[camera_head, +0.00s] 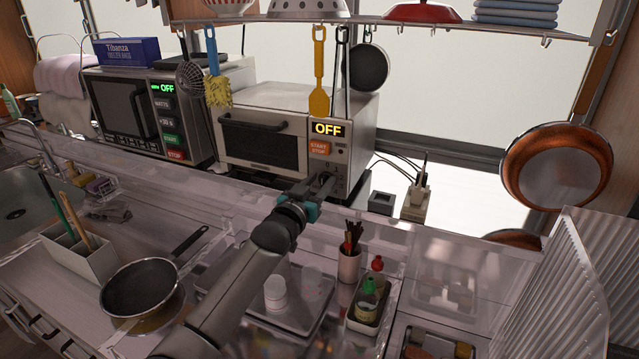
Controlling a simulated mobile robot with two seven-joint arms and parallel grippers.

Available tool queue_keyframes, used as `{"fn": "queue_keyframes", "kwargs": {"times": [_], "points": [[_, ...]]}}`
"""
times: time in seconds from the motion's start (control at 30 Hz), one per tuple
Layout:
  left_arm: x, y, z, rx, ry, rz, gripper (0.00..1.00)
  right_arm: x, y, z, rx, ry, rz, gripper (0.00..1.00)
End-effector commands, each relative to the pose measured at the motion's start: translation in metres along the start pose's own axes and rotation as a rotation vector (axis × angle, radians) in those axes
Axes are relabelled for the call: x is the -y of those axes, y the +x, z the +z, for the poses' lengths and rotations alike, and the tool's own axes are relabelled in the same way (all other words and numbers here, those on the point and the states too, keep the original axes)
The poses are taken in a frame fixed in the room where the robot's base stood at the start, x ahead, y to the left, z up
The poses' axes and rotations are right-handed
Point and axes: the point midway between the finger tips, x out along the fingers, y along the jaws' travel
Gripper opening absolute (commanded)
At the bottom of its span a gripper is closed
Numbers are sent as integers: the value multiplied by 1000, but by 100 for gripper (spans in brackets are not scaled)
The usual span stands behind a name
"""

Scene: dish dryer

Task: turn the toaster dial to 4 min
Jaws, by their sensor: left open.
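The toaster (226,109) is the white box oven with a dark glass door and handle. It stands on the back ledge, right of the microwave. Its display (328,128) reads OFF in orange, above an orange START/STOP button (319,148). My left gripper (328,176) is open at the lower part of the toaster's control panel. The dial is too small and too covered by the gripper to make out clearly, so I cannot tell whether the fingers touch it. My right gripper is not in view.
The microwave (120,108) stands left of the toaster. Utensils, including a yellow spatula (319,70), hang from the shelf above the toaster. A frying pan (140,286), a cup of utensils (349,265) and bottles are on the counter below. An outlet block (415,204) is at right.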

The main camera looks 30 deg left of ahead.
Motion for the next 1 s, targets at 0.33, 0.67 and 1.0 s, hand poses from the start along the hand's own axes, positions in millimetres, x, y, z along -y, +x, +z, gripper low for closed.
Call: {"fn": "queue_keyframes", "kwargs": {"times": [0.33, 0.67, 1.0], "points": [[0, 2, 0, 0, 0, 0, 40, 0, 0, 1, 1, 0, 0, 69], [0, 1, 0, 0, 0, 0, 3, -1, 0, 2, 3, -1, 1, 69], [0, 1, 0, 0, 0, 0, 0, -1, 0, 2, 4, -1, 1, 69]]}}
